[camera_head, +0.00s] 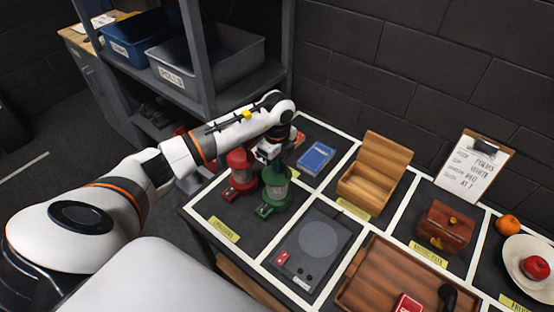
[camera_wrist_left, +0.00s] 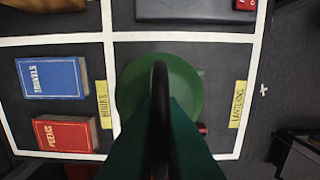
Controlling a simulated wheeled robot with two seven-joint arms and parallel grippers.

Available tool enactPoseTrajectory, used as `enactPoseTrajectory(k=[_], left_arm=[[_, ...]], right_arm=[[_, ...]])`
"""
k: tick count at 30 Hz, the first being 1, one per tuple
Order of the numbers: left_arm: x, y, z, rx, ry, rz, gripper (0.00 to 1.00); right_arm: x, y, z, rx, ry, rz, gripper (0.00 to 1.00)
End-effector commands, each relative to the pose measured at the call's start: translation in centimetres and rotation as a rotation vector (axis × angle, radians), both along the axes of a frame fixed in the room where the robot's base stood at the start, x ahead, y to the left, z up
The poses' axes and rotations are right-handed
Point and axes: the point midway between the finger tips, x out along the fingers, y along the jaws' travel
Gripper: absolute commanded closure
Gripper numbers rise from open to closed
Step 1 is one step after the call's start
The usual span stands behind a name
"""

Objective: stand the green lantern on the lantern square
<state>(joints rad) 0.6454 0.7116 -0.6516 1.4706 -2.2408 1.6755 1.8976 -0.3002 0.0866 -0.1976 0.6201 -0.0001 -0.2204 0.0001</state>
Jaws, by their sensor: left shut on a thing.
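The green lantern (camera_head: 277,188) is upright at the right part of the lantern square, which is outlined in white and has a yellow label (camera_head: 224,229). My left gripper (camera_head: 268,152) is shut on the top of the green lantern. In the left wrist view the lantern (camera_wrist_left: 135,85) fills the middle, with its dark handle in front. I cannot tell whether its base touches the table. A red lantern (camera_head: 240,172) stands close on its left in the head view and is mostly hidden in the left wrist view. My right gripper is not in view.
A blue book (camera_head: 316,158) lies in the square behind. A grey panel (camera_head: 313,250) with a round disc and buttons is to the right. A wooden box (camera_head: 372,174), a tray (camera_head: 385,268) and a small chest (camera_head: 444,227) lie beyond. A shelf post (camera_head: 200,60) rises behind my arm.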

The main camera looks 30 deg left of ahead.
Motion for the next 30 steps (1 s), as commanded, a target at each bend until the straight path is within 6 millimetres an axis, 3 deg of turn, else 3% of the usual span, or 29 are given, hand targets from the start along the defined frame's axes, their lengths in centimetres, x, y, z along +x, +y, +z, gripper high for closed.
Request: enactPoseTrajectory(k=[10, 12, 15, 26, 30], left_arm=[[0.1, 0.0, -0.3, 0.0, -0.005, 0.0, 1.0], [0.0, 0.0, -0.3, 0.0, -0.002, 0.0, 0.85], [0.0, 0.0, -0.3, 0.0, -0.002, 0.0, 0.72], [0.1, 0.0, 0.2, 0.001, -0.003, -0.001, 0.72], [0.2, 0.1, 2.1, 0.001, -0.008, -0.001, 0.72]], right_arm=[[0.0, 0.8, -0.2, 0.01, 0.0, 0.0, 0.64], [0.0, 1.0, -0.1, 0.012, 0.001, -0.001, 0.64], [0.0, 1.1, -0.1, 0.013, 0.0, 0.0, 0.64], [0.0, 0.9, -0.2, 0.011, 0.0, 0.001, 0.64], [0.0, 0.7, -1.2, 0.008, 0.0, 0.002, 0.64]])
